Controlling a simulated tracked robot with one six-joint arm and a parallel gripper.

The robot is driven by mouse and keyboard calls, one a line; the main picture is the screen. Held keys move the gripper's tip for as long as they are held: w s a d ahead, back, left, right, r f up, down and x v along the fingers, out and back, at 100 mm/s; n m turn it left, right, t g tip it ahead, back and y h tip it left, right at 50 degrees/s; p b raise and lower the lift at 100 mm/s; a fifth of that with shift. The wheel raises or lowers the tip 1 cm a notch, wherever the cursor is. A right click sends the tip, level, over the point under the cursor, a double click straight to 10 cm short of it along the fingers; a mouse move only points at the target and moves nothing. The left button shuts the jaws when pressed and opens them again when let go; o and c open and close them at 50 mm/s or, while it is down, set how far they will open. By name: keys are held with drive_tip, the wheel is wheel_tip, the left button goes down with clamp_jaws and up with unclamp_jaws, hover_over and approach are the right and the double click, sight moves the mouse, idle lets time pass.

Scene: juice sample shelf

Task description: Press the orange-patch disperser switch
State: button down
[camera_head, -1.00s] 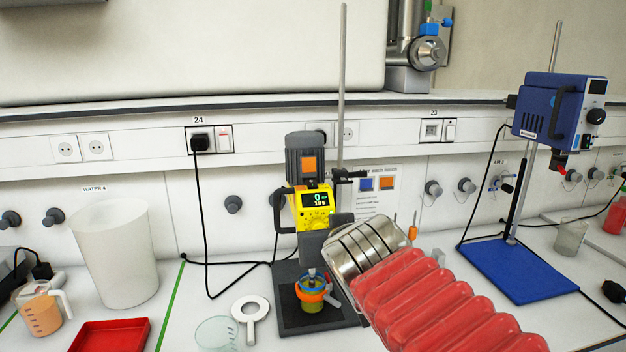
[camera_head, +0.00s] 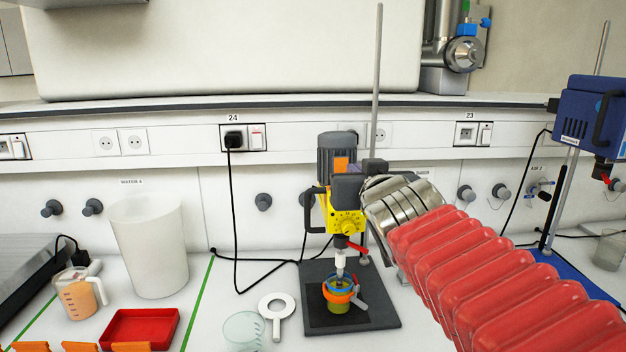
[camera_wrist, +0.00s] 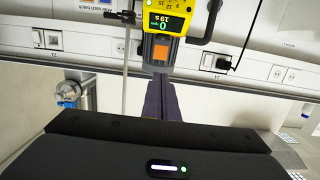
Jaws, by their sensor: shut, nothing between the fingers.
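The disperser is a yellow control box (camera_head: 343,221) under a grey motor, held on a metal rod above a dark base. It bears an orange patch (camera_head: 341,164), which also shows in the upside-down wrist view (camera_wrist: 161,48). My gripper (camera_head: 347,187) is in front of the disperser, just below the patch in the head view, and covers its display. In the wrist view my fingers (camera_wrist: 162,77) are shut and empty, with their tips close to the patch. I cannot tell whether they touch the disperser. The display reads 0 and 19 s in the wrist view. No separate switch lever is distinguishable.
A small cup with an orange ring (camera_head: 340,291) stands under the disperser shaft. A blue stirrer (camera_head: 592,121) stands at right.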

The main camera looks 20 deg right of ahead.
drive_tip(key=shift+x, duration=4.8)
drive_tip(key=shift+w+f, duration=0.1)
drive_tip(key=shift+f, duration=0.9)
drive_tip(key=shift+w+f, duration=0.15)
drive_tip(key=shift+f, duration=0.85)
drive_tip(key=shift+w+f, duration=0.1)
drive_tip(key=shift+f, duration=0.15)
drive_tip(key=shift+r, duration=0.1)
